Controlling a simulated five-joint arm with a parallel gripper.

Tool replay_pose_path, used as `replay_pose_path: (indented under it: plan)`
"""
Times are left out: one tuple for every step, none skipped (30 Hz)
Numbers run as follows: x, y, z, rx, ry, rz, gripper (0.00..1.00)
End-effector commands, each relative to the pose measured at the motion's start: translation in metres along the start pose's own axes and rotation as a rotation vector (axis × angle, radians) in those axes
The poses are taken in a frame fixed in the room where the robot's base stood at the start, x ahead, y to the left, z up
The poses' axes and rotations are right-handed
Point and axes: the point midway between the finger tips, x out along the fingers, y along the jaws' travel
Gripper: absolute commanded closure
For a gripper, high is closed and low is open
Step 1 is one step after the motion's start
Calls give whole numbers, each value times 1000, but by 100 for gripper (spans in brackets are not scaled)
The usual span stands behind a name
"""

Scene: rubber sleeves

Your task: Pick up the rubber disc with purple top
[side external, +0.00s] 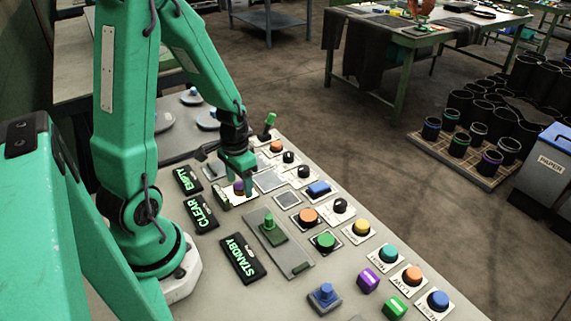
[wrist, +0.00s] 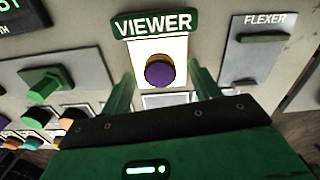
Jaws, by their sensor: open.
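My gripper (side external: 240,170) is low over the control panel, pointing down. In the wrist view its two green fingers (wrist: 163,82) are open and apart. A round purple-topped button (wrist: 159,71) with a tan rim shows between and slightly beyond the fingertips, on a white plate under a VIEWER label (wrist: 155,23). In the side view this purple top (side external: 239,187) is just below the gripper. I cannot tell whether the fingers touch it. A black rubber sleeve with a purple rim (side external: 490,158) stands on the floor pallet at right, far from my gripper.
The panel (side external: 200,245) holds several coloured buttons, a green lever (side external: 268,226) and EMPTY, CLEAR and STANDBY signs. Black sleeves crowd a pallet (side external: 455,172) beside a grey PAPER bin (side external: 545,168).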

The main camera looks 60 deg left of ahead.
Motion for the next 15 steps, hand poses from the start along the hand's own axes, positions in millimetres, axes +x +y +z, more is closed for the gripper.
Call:
replay_pose_path:
  plan:
    - [3, 0, 0, 0, -2, 1, 38]
    - [4, 0, 0, 0, -1, 0, 38]
    - [5, 0, 0, 0, 0, 0, 38]
    - [6, 0, 0, 0, 0, 0, 38]
    - [6, 0, 0, 0, 0, 0, 38]
    - [6, 0, 0, 0, 0, 0, 38]
    - [6, 0, 0, 0, 0, 0, 38]
    - [6, 0, 0, 0, 1, 0, 38]
    - [6, 0, 0, 0, 1, 0, 38]
    - [6, 0, 0, 0, 1, 0, 38]
    - [6, 0, 0, 0, 1, 0, 38]
    - [6, 0, 0, 0, 1, 0, 38]
    - [6, 0, 0, 0, 1, 0, 38]
    - [6, 0, 0, 0, 1, 0, 38]
    - [6, 0, 0, 0, 1, 0, 38]
